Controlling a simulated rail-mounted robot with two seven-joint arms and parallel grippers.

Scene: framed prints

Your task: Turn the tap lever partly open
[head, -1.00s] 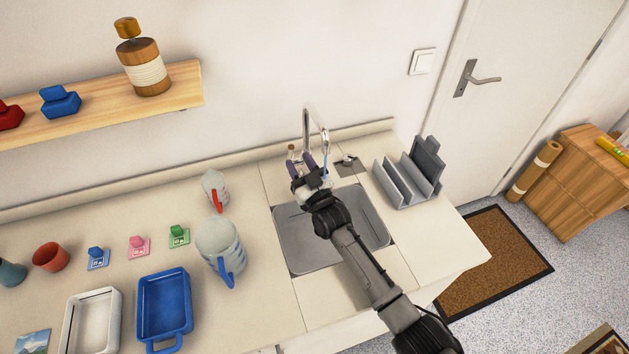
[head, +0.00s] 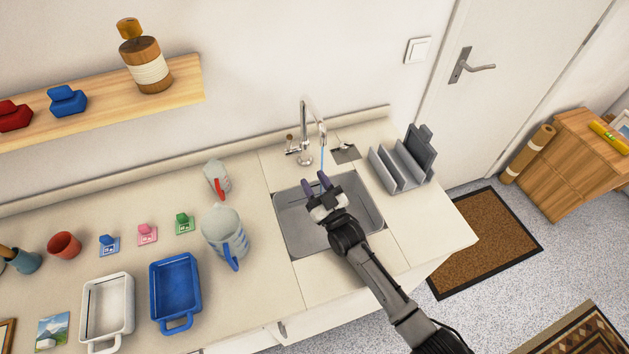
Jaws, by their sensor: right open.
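The chrome tap (head: 304,142) stands behind the sink, its spout arching forward and to the right. Its lever (head: 290,144) shows at the left side of the tap body, with a small brownish tip; its exact angle is too small to tell. A thin blue stream (head: 323,158) hangs below the spout. My right gripper (head: 316,183) is open and empty over the sink (head: 291,220), in front of the tap and apart from the lever. My left gripper is out of the picture.
A grey rack (head: 400,170) stands right of the sink. A large striped jug (head: 222,230) and a smaller jug (head: 214,176) stand left of it. A blue tray (head: 155,293) and a white tray (head: 128,318) lie at the front left.

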